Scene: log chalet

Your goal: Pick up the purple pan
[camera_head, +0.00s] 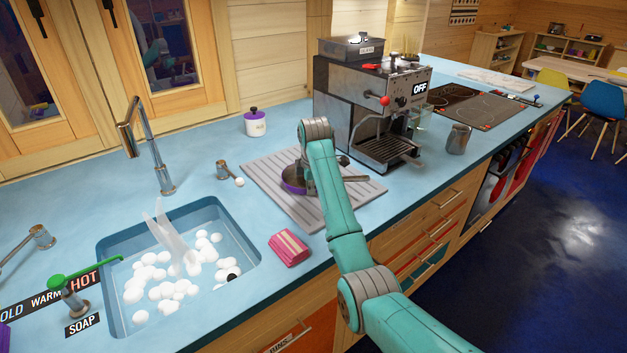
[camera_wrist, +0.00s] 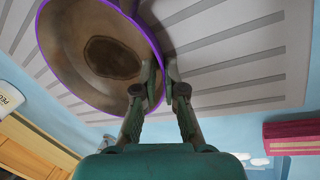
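The purple pan (camera_head: 293,186) is on the grey ribbed drying mat (camera_head: 262,176), partly hidden behind my arm. Its dark handle (camera_head: 355,178) points right. In the wrist view the pan (camera_wrist: 85,35) shows a purple rim and a brown, stained inside with a dark patch. My gripper (camera_wrist: 161,70) is at the rim, one finger inside the pan and one outside. The fingers are close together with the pan's wall between them, and look shut on it. In the head view the fingertips are hidden behind my arm. I cannot tell any lift off the mat.
A coffee machine (camera_head: 375,115) stands behind the mat to the right, with a metal cup (camera_head: 458,139) beyond. A pink sponge (camera_head: 288,248) lies in front. The sink (camera_head: 112,262) with white balls is left. A white jar (camera_head: 255,123) stands behind.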

